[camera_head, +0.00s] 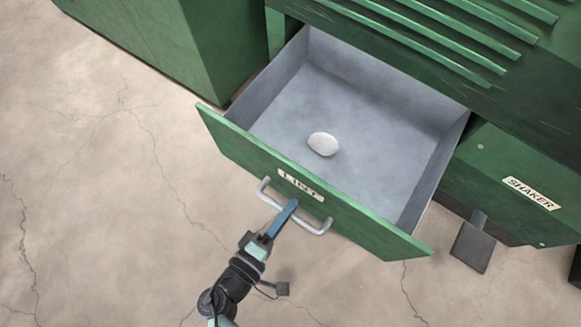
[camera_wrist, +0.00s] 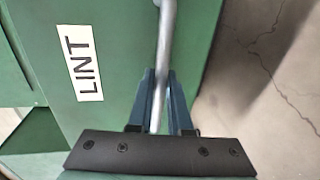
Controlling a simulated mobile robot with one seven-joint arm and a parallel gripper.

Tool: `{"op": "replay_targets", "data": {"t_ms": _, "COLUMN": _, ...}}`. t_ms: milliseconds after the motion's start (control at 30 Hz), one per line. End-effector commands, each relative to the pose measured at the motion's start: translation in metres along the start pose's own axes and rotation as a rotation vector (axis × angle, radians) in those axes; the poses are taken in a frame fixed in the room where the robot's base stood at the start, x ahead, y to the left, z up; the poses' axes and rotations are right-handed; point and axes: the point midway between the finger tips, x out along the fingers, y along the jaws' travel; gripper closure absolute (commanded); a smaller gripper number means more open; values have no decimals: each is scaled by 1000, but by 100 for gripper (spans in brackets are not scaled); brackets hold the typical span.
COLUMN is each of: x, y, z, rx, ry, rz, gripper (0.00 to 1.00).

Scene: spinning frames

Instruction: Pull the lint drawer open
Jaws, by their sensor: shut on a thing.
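The lint drawer (camera_head: 300,185) has a green front with a white LINT label (camera_head: 300,185) and stands well out of the green machine, its grey inside open to view. Its bar handle (camera_head: 318,229) is light grey metal. My gripper (camera_head: 291,205) is at the middle of the handle, below the label. In the wrist view the blue fingers of my gripper (camera_wrist: 160,88) lie on both sides of the handle bar (camera_wrist: 165,45) and are shut on it. The label (camera_wrist: 82,62) shows there to the left, turned sideways.
A pale oval object (camera_head: 323,144) lies on the drawer floor. A SHAKER panel (camera_head: 520,185) is right of the drawer, with a dark pedal-like plate (camera_head: 473,247) below it. A green cabinet (camera_head: 165,40) stands at upper left. The cracked floor (camera_head: 100,200) at left is clear.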

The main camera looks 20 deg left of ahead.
Motion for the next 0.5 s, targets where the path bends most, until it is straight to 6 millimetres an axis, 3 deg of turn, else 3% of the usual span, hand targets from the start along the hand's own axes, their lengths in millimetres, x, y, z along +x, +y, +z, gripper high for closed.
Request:
{"op": "replay_targets", "data": {"t_ms": 200, "x": 0, "y": 0, "z": 0, "rx": 0, "ry": 1, "rz": 1, "gripper": 100}}
{"op": "replay_targets", "data": {"t_ms": 233, "x": 0, "y": 0, "z": 0, "rx": 0, "ry": 1, "rz": 1, "gripper": 81}}
{"op": "replay_targets", "data": {"t_ms": 367, "x": 0, "y": 0, "z": 0, "rx": 0, "ry": 1, "rz": 1, "gripper": 58}}
{"op": "replay_targets", "data": {"t_ms": 400, "x": 0, "y": 0, "z": 0, "rx": 0, "ry": 0, "rz": 1, "gripper": 53}}
{"op": "replay_targets", "data": {"t_ms": 500, "x": 0, "y": 0, "z": 0, "rx": 0, "ry": 0, "rz": 0, "gripper": 53}}
